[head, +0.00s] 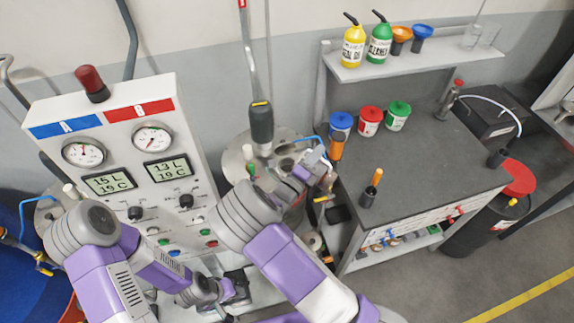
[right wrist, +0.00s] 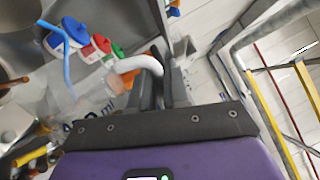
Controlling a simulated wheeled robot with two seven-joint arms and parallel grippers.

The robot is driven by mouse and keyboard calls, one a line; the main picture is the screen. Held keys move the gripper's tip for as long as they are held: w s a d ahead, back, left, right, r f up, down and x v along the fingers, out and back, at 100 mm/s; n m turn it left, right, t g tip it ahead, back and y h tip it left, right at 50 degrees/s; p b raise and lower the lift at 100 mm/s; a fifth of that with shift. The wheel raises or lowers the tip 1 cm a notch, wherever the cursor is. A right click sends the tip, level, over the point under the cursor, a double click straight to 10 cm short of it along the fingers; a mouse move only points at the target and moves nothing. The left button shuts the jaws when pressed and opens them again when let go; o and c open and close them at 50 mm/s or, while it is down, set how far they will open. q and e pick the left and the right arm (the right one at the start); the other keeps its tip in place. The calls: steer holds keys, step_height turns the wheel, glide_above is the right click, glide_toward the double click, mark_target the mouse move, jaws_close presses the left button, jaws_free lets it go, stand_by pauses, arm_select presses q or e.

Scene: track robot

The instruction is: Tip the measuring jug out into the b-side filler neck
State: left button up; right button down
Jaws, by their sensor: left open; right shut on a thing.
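My right gripper (head: 322,172) is shut on the white handle (right wrist: 140,64) of the clear measuring jug (right wrist: 85,92). In the right wrist view the jug lies tilted across the picture; I cannot make out any contents. In the head view the arm mostly hides the jug. It is held near the grey round tank top (head: 236,160) behind the red B side of the panel (head: 138,112). The b-side filler neck cannot be clearly told apart there. My left gripper (head: 232,296) is low in front of the panel, empty; its fingers are small in view.
A dark workbench (head: 440,165) stands right of the tank, with blue (head: 341,122), red (head: 370,120) and green (head: 398,115) lidded containers. A thin blue hose (right wrist: 66,65) runs near the jug. Grey floor is clear at lower right.

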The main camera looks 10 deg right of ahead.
steer(key=shift+w+a+r+p, duration=0.15)
steer(key=shift+w+a+p, duration=0.05)
steer(key=shift+p, duration=0.1)
stand_by(0.4)
steer(key=shift+w+a+r+n, duration=0.1)
steer(key=shift+w+a+n, duration=0.1)
steer(key=shift+n, duration=0.1)
steer(key=shift+w+a+r+n+t+y+p, duration=0.3)
steer(key=shift+w+a+n+p, duration=0.25)
steer(key=shift+p, duration=0.4)
stand_by(1.0)
steer(key=shift+w+a+r+n+p, duration=0.35)
steer(key=shift+w+a+n+p, duration=0.3)
steer(key=shift+n+p, duration=0.5)
stand_by(1.2)
steer(key=shift+w+a+r+n+t+p, duration=0.25)
steer(key=shift+w+r+n+p, duration=0.2)
steer(key=shift+p, duration=0.3)
